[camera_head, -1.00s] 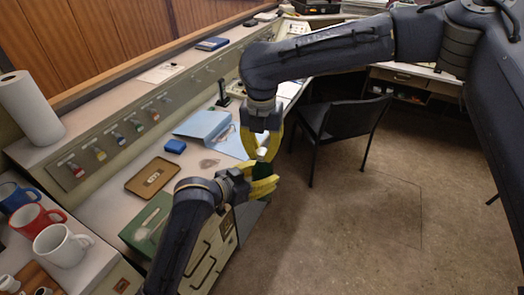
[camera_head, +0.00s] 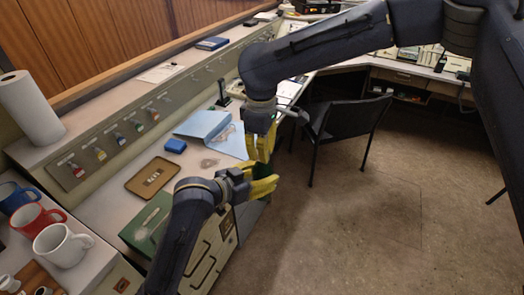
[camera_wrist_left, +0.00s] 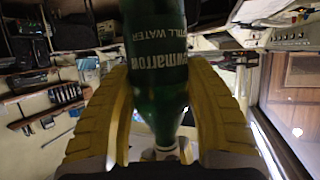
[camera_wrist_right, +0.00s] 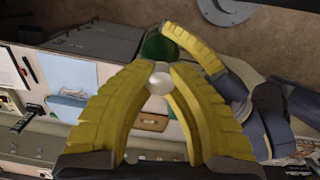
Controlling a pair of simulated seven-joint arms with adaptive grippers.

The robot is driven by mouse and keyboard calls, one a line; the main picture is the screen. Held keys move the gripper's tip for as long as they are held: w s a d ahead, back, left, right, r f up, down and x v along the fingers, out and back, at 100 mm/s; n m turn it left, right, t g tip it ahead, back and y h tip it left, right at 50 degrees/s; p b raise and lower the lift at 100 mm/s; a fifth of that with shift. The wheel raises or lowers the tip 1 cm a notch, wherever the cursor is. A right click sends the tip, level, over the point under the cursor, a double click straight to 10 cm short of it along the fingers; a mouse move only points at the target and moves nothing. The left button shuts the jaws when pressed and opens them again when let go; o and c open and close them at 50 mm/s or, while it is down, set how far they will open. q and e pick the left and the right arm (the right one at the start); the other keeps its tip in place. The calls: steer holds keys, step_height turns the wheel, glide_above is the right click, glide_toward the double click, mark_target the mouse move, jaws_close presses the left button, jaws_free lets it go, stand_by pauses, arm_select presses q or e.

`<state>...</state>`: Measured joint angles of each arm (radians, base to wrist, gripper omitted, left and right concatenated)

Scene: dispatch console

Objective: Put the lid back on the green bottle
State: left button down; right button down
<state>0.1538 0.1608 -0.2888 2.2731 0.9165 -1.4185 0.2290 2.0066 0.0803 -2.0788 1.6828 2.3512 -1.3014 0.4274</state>
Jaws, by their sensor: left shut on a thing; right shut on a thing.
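The green bottle (camera_wrist_left: 155,75) stands between the yellow fingers of my left gripper (camera_head: 268,182), which is shut on it. In the left wrist view its neck points to the bottom of the picture. In the head view the fingers mostly hide the bottle. My right gripper (camera_head: 262,152) is just above the left one, fingers pointing down. It is shut on a small white round lid (camera_wrist_right: 160,83) at its fingertips. In the right wrist view the green bottle (camera_wrist_right: 156,46) shows just beyond the lid; I cannot tell whether they touch.
The console desk on the left holds a brown tray (camera_head: 152,178), a blue box (camera_head: 175,145), a blue folder (camera_head: 203,124) and mugs (camera_head: 62,245). A black chair (camera_head: 348,130) stands behind the grippers. The floor (camera_head: 380,230) to the right is open.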

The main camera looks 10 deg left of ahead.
steer(key=m, duration=0.9)
steer(key=c, duration=1.3)
jaws_free()
steer(key=shift+c, duration=0.2)
step_height(320, 180, up, 12)
steer(key=shift+a+f, duration=0.1)
